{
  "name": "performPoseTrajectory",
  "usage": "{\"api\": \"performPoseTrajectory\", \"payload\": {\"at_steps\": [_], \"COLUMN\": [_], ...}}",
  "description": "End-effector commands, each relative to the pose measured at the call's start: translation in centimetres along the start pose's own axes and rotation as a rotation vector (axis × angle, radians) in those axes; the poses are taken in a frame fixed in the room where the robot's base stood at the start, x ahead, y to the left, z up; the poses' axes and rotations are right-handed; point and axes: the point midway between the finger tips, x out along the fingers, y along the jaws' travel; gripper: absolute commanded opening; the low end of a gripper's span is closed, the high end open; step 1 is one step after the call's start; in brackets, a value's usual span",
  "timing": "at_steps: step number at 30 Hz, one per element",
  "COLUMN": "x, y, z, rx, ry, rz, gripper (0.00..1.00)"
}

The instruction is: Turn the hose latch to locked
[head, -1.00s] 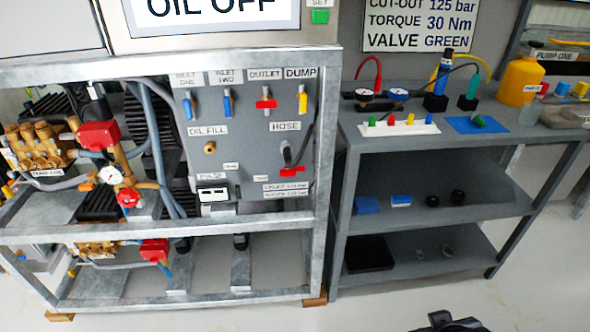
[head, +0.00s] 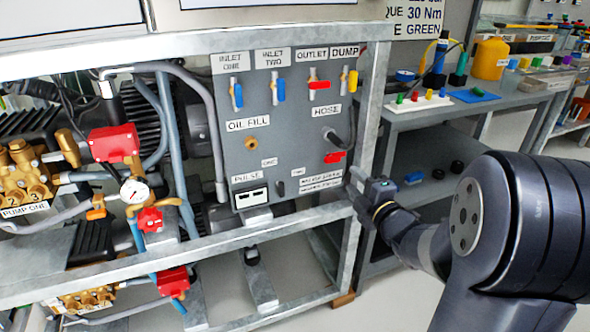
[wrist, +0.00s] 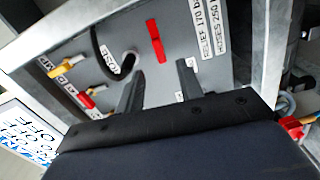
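The hose latch is a short red bar (head: 335,157) on the grey panel (head: 290,130), lying nearly level just below the hose port (head: 331,137) and the HOSE label. The wrist view shows the red latch (wrist: 155,41) beyond the fingertips, roughly between their lines. My gripper (wrist: 160,67) is open, with two dark fingers apart and nothing between them. In the head view my gripper (head: 366,193) is at the frame's right post, right of and below the latch. It looks apart from the latch; its fingertips are hard to make out there.
The galvanised frame post (head: 370,110) stands right of the panel, close to my gripper. Coloured valve levers, such as the red outlet lever (head: 319,85), sit above. A shelf unit (head: 425,120) stands to the right.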

Motion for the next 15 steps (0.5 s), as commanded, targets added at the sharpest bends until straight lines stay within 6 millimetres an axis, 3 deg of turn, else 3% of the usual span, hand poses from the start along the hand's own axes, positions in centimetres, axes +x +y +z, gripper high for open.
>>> {"api": "performPoseTrajectory", "payload": {"at_steps": [7, 15], "x": [1.9, 7.0], "y": [0.0, 0.0], "z": [0.1, 0.0], "rx": [-0.029, -0.026], "ry": [0.016, 0.016], "rz": [0.021, 0.020], "gripper": [0.35, 0.35]}}
